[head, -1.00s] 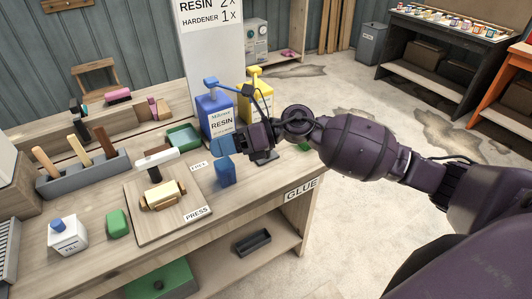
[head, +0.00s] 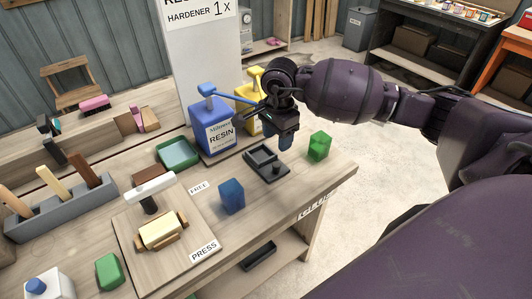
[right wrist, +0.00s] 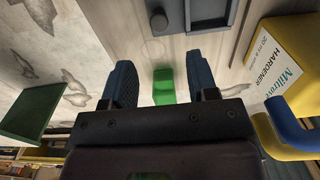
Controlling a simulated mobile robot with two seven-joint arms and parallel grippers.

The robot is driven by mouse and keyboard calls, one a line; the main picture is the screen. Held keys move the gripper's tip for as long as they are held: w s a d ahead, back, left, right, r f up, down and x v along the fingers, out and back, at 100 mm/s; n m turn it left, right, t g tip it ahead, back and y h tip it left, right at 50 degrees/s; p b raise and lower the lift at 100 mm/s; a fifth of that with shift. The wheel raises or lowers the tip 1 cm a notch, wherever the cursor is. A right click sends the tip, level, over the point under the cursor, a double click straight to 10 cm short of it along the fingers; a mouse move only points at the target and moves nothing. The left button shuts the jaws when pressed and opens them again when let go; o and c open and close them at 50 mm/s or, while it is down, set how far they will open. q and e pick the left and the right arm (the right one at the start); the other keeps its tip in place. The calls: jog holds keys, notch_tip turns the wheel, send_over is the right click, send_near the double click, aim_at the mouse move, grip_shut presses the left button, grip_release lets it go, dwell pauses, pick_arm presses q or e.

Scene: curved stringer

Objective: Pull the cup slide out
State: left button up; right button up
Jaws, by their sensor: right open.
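A dark grey slide tray (head: 266,163) with a small round knob lies on the bench, right of the blue block; I take it to be the cup slide. In the right wrist view the slide (right wrist: 205,14) and its knob (right wrist: 158,20) show at the top edge. My right gripper (head: 286,141) is above the bench just behind the slide, pointing down. In the right wrist view its two fingers (right wrist: 161,68) are apart with nothing held. A green block (right wrist: 163,88) shows between them, lower down on the bench. My left gripper is not in view.
The blue block (head: 231,196) and green block (head: 319,146) flank the slide. A press board (head: 160,250) is left. Bare bench lies in front of the slide.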

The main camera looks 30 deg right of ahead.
aim_at(276, 164)
jog(key=shift+w+f, duration=0.15)
jog(key=shift+f, duration=0.3)
jog(key=shift+s+f, duration=0.2)
jog(key=shift+f, duration=0.4)
jog(key=shift+s+f, duration=0.15)
jog(key=shift+f, duration=0.4)
notch_tip(276, 164, down, 6)
jog(key=shift+w+f, duration=0.1)
jog(key=shift+f, duration=0.1)
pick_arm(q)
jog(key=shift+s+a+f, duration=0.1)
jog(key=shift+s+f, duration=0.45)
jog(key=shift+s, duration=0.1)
pick_arm(e)
jog(key=shift+f, duration=0.6)
jog(key=shift+c, duration=0.2)
jog(key=c, duration=0.7)
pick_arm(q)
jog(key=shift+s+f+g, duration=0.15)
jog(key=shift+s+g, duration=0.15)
pick_arm(e)
grip_shut()
